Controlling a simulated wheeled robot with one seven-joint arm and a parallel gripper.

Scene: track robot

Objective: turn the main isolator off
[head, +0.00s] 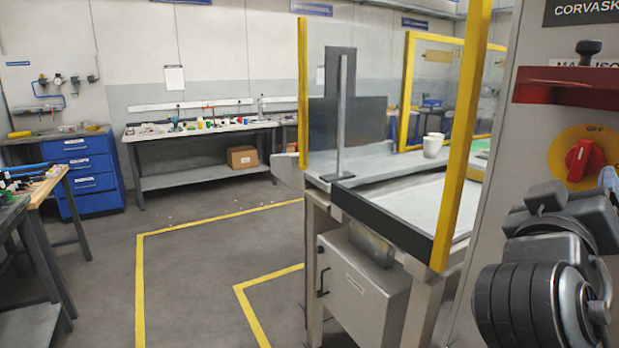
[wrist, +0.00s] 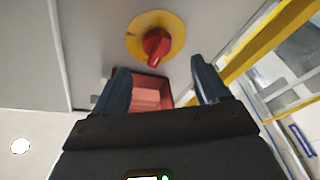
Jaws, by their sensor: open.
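The main isolator is a red rotary knob (head: 579,160) on a round yellow plate (head: 567,142) marked OFF at its top. It is on a grey cabinet at the right of the head view, partly hidden by my arm. In the wrist view the knob (wrist: 156,45) and yellow plate (wrist: 134,37) show at the top, beyond the fingertips. My gripper (wrist: 158,82) is open, its two dark fingers apart, with nothing between them. The fingers appear short of the knob, not around it. In the head view my arm's wrist covers the area just below the plate.
A red box or shelf (head: 567,86) with a black knob on top juts from the cabinet above the isolator. A guarded bench with yellow posts (head: 462,135) stands left of the cabinet. Yellow-lined floor (head: 190,290) is open at left.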

